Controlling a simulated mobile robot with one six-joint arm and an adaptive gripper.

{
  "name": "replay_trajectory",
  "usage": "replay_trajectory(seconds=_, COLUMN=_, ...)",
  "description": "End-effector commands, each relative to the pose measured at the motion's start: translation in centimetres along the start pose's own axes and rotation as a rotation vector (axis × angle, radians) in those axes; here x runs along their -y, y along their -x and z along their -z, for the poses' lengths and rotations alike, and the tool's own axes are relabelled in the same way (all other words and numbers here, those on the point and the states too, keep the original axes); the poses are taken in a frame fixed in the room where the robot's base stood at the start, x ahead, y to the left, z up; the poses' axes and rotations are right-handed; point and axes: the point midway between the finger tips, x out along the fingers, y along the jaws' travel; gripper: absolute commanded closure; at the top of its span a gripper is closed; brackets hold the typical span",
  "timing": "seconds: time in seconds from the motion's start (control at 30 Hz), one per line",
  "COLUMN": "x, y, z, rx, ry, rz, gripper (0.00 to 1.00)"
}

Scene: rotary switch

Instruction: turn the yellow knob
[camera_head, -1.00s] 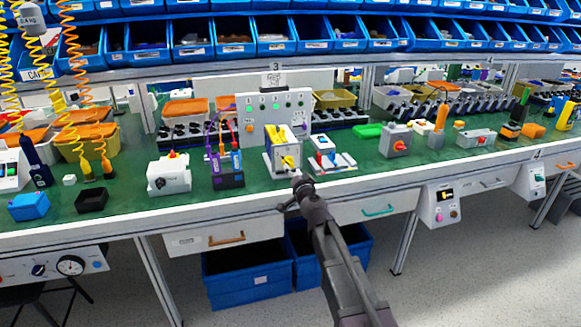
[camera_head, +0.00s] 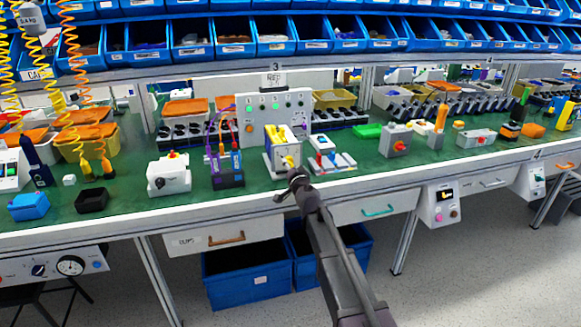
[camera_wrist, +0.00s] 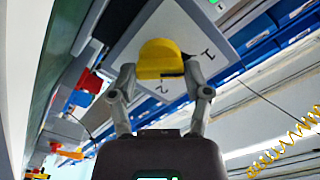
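The yellow knob (camera_head: 289,161) is on the front face of a grey-white switch box (camera_head: 271,160) on the green bench. In the wrist view the knob (camera_wrist: 160,58) is a rounded yellow piece with a dark slot at its lower right. It sits on a pale plate marked with figures (camera_wrist: 187,25). My gripper (camera_wrist: 161,84) is open, with one fingertip on each side of the knob's lower edge. The right fingertip looks very close to the knob; I cannot tell whether it touches. In the head view my gripper (camera_head: 297,178) is just in front of the box.
A dark block with coloured plugs (camera_head: 229,179) stands left of the box. A small red-and-blue device (camera_head: 324,158) stands at its right. A grey panel with lit buttons (camera_head: 272,117) is behind.

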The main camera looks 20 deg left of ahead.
Motion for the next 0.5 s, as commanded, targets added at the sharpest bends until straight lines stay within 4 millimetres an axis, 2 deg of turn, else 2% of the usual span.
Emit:
replay_trajectory(seconds=0.03, x=-0.01, y=-0.05, z=0.01, rx=0.000, ry=0.000, rz=0.000, gripper=0.74)
replay_trajectory(seconds=0.07, x=-0.01, y=-0.05, z=0.01, rx=0.000, ry=0.000, rz=0.000, gripper=0.83)
replay_trajectory(seconds=0.1, x=-0.01, y=-0.06, z=0.01, rx=0.000, ry=0.000, rz=0.000, gripper=0.88)
replay_trajectory(seconds=0.5, x=-0.01, y=-0.13, z=0.01, rx=0.000, ry=-0.037, rz=0.000, gripper=0.88)
